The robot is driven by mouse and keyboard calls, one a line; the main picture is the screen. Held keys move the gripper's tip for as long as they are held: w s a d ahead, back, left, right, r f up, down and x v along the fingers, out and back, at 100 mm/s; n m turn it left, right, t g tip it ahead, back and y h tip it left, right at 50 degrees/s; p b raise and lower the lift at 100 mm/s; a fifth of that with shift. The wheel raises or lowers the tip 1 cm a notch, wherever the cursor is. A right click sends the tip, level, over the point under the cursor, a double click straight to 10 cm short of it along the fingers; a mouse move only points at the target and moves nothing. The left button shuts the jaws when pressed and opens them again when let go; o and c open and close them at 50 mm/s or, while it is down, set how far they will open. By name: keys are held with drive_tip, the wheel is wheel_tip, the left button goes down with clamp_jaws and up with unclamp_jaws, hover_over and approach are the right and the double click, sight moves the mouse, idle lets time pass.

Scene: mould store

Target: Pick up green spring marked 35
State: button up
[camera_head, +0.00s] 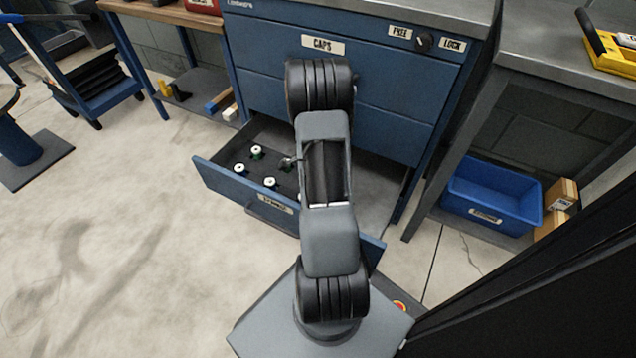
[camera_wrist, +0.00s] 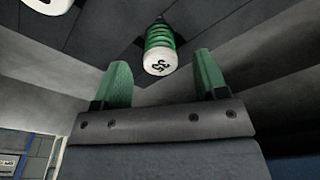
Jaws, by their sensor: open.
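In the wrist view, a green coil spring (camera_wrist: 160,36) with a white end cap marked 35 stands on the dark drawer floor. The mark appears upside down. My gripper (camera_wrist: 162,62) is open, with its two green fingers on either side of the picture below the spring. The spring lies ahead of the gap between them, and I see no contact. In the head view, several white-capped green springs (camera_head: 269,183) stand in the open drawer (camera_head: 232,184). Their marks are too small to read there, and my arm hides part of the drawer.
Part of another white cap (camera_wrist: 48,4) shows at the wrist view's top left corner. Grey drawer walls rise close by. The blue cabinet (camera_head: 400,95) stands behind the drawer. A blue bin (camera_head: 492,197) sits at right under a bench.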

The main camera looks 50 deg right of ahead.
drive_tip(key=f, duration=0.2)
drive_tip(key=shift+d+f+b, duration=0.2)
drive_tip(key=shift+f+b, duration=0.2)
drive_tip(key=shift+r, duration=0.1)
drive_tip(key=c, duration=1)
drive_tip(key=shift+c, duration=0.2)
